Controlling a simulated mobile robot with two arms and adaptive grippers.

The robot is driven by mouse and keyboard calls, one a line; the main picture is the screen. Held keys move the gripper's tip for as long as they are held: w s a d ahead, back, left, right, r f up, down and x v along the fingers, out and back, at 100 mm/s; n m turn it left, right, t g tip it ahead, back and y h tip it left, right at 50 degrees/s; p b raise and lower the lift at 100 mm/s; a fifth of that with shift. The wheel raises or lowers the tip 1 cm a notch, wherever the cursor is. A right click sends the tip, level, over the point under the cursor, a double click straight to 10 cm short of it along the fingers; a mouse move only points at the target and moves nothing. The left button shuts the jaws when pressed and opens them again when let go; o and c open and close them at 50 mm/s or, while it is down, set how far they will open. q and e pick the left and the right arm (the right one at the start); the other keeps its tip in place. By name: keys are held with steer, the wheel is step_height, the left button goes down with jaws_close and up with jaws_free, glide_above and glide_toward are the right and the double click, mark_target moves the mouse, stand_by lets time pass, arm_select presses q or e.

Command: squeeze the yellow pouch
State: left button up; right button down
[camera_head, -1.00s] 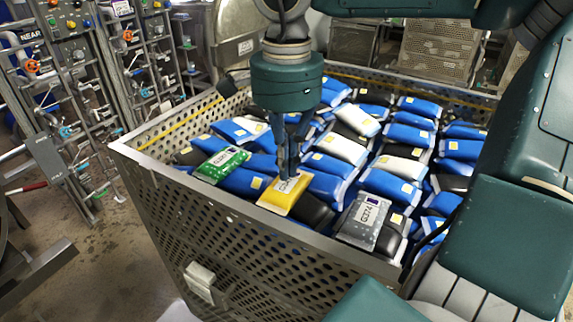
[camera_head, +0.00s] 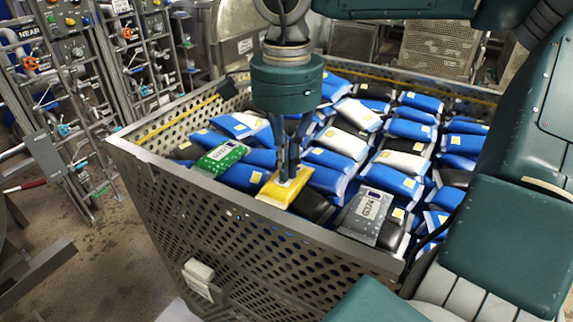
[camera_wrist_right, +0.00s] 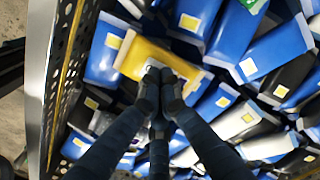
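The yellow pouch (camera_head: 284,190) lies on the pile of pouches near the front wall of the perforated metal basket (camera_head: 240,250). It also shows in the right wrist view (camera_wrist_right: 135,58), with a pale square label. My right gripper (camera_head: 287,178) points straight down over it. In the right wrist view its fingertips (camera_wrist_right: 161,76) are close together at the pouch's label and appear to touch its top. The fingers look shut, with no pouch material visible between them. The fingertips hide part of the label. My left gripper is not in view.
A green pouch (camera_head: 220,157) lies to the left of the yellow one. A grey pouch marked G374 (camera_head: 367,215) lies to the right. Several blue, white and black pouches fill the basket. Pipe racks with valves (camera_head: 75,110) stand at the left.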

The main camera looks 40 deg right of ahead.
steer(key=shift+s+f, duration=0.3)
steer(key=shift+f, duration=0.2)
stand_by(1.1)
steer(key=shift+r, duration=0.1)
steer(key=r+p, duration=0.1)
steer(key=r, duration=0.1)
steer(key=shift+w+r+p, duration=0.25)
steer(key=shift+r+p, duration=0.05)
steer(key=shift+p, duration=0.05)
step_height(320, 180, up, 6)
steer(key=p, duration=0.4)
steer(key=shift+f, duration=0.1)
steer(key=shift+f, duration=0.1)
